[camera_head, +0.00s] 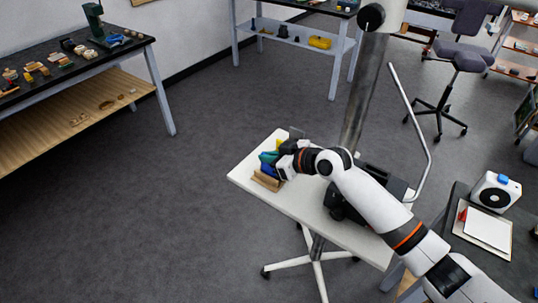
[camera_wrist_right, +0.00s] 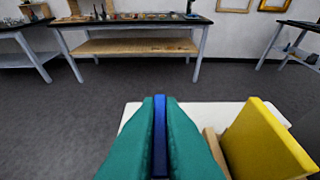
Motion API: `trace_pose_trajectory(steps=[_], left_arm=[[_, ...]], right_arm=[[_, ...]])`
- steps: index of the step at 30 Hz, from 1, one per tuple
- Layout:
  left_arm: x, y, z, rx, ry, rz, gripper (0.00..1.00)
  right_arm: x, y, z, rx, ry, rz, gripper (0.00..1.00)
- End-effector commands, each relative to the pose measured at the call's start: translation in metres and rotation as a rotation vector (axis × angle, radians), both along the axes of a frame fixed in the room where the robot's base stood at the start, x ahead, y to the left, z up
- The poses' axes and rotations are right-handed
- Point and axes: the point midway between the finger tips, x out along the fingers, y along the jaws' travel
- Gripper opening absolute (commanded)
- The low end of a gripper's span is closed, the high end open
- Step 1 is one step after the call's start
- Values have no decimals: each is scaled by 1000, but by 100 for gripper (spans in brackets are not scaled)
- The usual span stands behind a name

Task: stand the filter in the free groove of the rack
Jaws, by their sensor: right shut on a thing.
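My right gripper (camera_head: 269,161) is over the left end of the white table in the head view. Its teal fingers (camera_wrist_right: 160,130) are shut on a thin blue filter (camera_wrist_right: 160,135), which stands upright between them in the wrist view. The wooden rack (camera_head: 267,182) is under and beside the gripper, and a part of it shows in the wrist view (camera_wrist_right: 215,148). A yellow filter (camera_wrist_right: 265,142) stands in the rack to the right of the fingers. The grooves and the blue filter's lower edge are hidden. My left gripper is not in view.
The white table (camera_head: 250,172) is small and stands on a wheeled base. A black device (camera_head: 345,205) lies on it beneath my right arm. A dark table (camera_head: 455,225) with a white box (camera_head: 495,192) is at the right. Open floor lies to the left.

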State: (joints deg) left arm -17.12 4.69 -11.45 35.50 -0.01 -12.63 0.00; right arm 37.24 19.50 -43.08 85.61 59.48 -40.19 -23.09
Motion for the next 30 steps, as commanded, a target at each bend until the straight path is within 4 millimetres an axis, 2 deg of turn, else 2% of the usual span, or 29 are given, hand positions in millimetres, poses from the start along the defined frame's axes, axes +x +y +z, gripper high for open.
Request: trace_pose_trajectory(steps=[10,12,15,26,30], left_arm=[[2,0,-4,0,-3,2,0],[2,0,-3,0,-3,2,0],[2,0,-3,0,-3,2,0],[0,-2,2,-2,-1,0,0],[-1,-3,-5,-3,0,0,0]], right_arm=[[0,0,-5,1,-2,0,0],[0,0,-4,0,-1,0,15],[0,0,-4,0,-1,0,28],[0,-1,2,0,-2,0,28],[-11,-18,8,0,-4,0,28]])
